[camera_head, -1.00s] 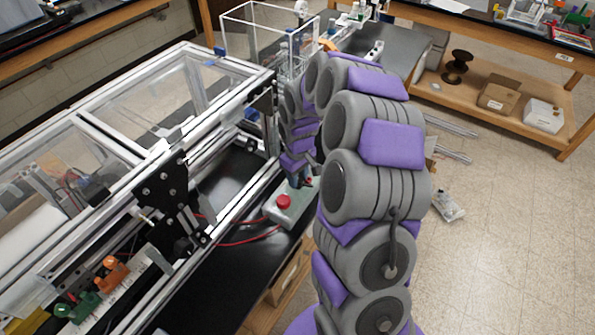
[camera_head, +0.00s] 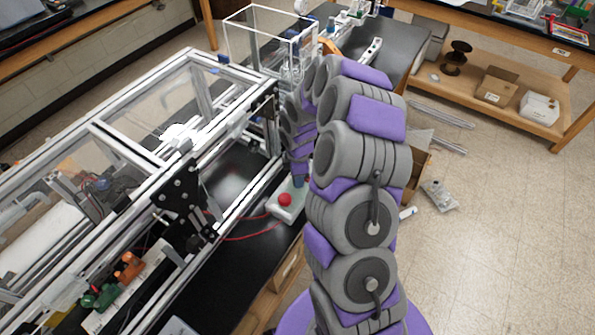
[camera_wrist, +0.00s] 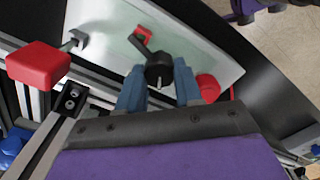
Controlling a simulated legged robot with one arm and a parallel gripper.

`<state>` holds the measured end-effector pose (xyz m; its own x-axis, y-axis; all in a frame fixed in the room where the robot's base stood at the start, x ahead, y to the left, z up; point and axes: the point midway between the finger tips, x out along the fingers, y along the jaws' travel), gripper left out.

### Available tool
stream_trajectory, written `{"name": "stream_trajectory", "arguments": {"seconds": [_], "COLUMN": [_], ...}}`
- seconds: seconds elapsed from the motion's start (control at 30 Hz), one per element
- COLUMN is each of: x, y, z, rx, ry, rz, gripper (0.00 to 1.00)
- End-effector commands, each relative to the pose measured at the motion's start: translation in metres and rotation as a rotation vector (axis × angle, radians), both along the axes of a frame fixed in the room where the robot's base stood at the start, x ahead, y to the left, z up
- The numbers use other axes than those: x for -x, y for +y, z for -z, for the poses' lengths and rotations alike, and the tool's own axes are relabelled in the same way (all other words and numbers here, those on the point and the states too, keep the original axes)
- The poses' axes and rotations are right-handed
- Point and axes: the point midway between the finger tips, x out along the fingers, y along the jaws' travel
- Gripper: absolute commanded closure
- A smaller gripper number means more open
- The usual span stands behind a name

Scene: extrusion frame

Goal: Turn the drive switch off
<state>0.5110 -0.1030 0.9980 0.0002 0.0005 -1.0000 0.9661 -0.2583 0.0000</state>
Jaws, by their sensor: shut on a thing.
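The drive switch, a black rotary knob (camera_wrist: 158,72) with a pale line on it, sits on a light grey-green control box (camera_wrist: 112,30) in the wrist view. My gripper (camera_wrist: 158,88) has its blue fingers on either side of the knob and is shut on it. A round red button (camera_wrist: 208,87) is on the box just right of the fingers. In the head view the control box (camera_head: 279,211) stands on the black bench with its red button (camera_head: 285,200). My gripper (camera_head: 298,181) is at its far end, and my arm hides the knob there.
A metal extrusion frame with clear panels (camera_head: 120,125) stands left of the box. Red cables (camera_head: 250,237) run from the box to it. A red block (camera_wrist: 38,65) is close left of my fingers in the wrist view.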

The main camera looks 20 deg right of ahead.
Motion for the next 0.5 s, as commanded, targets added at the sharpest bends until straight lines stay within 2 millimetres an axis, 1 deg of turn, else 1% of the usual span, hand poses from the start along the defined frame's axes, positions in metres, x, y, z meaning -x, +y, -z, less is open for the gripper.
{"name": "stream_trajectory", "arguments": {"seconds": [0.03, 0.23, 0.5], "x": [0.0000, -0.0003, -0.0002], "y": [0.0001, 0.0002, 0.0000], "z": [-0.0026, -0.0022, -0.0016], "rx": [0.000, 0.001, 0.000], "ry": [0.000, 0.000, 0.000], "rz": [-0.038, -0.182, -0.299], "gripper": [0.96, 0.96, 0.96]}}
